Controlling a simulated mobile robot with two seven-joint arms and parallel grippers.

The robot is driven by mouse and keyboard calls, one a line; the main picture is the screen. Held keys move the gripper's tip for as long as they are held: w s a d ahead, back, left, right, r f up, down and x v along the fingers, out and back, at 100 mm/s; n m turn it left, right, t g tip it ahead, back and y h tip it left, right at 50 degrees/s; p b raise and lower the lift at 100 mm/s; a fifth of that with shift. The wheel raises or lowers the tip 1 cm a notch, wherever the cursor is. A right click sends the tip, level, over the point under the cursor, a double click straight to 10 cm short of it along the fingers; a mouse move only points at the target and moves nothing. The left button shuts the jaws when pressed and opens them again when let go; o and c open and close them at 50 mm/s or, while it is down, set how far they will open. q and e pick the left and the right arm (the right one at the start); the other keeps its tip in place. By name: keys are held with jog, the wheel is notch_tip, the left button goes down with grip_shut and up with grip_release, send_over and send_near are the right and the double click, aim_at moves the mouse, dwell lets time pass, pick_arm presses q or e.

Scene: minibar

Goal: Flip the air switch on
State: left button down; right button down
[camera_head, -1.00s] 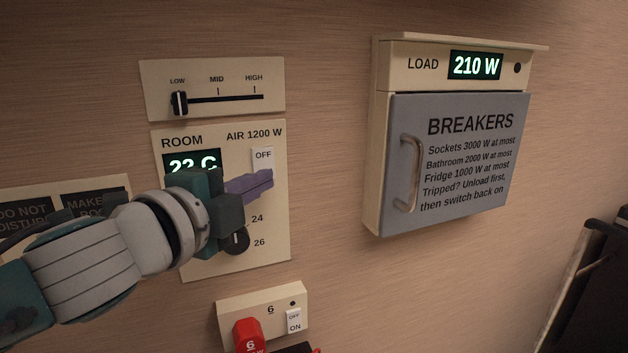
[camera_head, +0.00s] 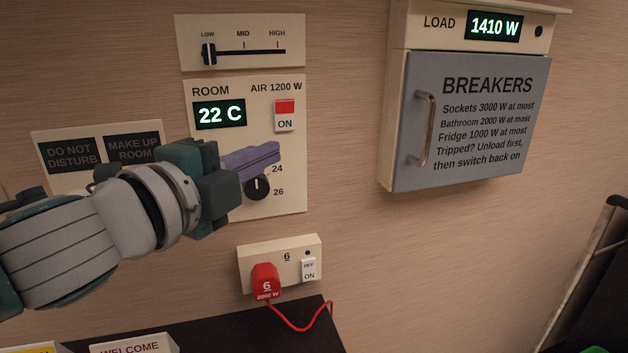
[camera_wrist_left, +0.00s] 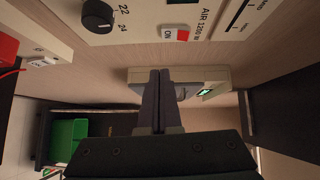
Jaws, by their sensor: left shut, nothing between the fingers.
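The air switch (camera_head: 285,115) sits on the cream room panel (camera_head: 292,190), under the label AIR 1200 W. It shows a red upper part and the word ON below. It also shows in the left wrist view (camera_wrist_left: 175,34). The room display (camera_head: 219,115) reads 22 C. My left gripper (camera_head: 278,153) is shut and empty, with its purple fingers below the switch and apart from it. In the left wrist view its fingers (camera_wrist_left: 158,75) are together. The fingers and palm partly cover the panel's lower left. My right gripper is in neither view.
The temperature knob (camera_head: 257,188) is just below my left fingers. The speed slider (camera_head: 209,54) is at LOW. The breaker box (camera_head: 470,130) is closed, and its load display (camera_head: 495,26) reads 1410 W. A red plug (camera_head: 265,281) sits in socket 6 below.

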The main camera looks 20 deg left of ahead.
pick_arm(q)
jog(key=s, duration=0.3)
jog(key=s+a+b, duration=0.1)
jog(key=s, duration=0.1)
jog(key=shift+s+f, duration=0.25)
jog(key=shift+f, duration=0.05)
jog(key=shift+s, duration=0.1)
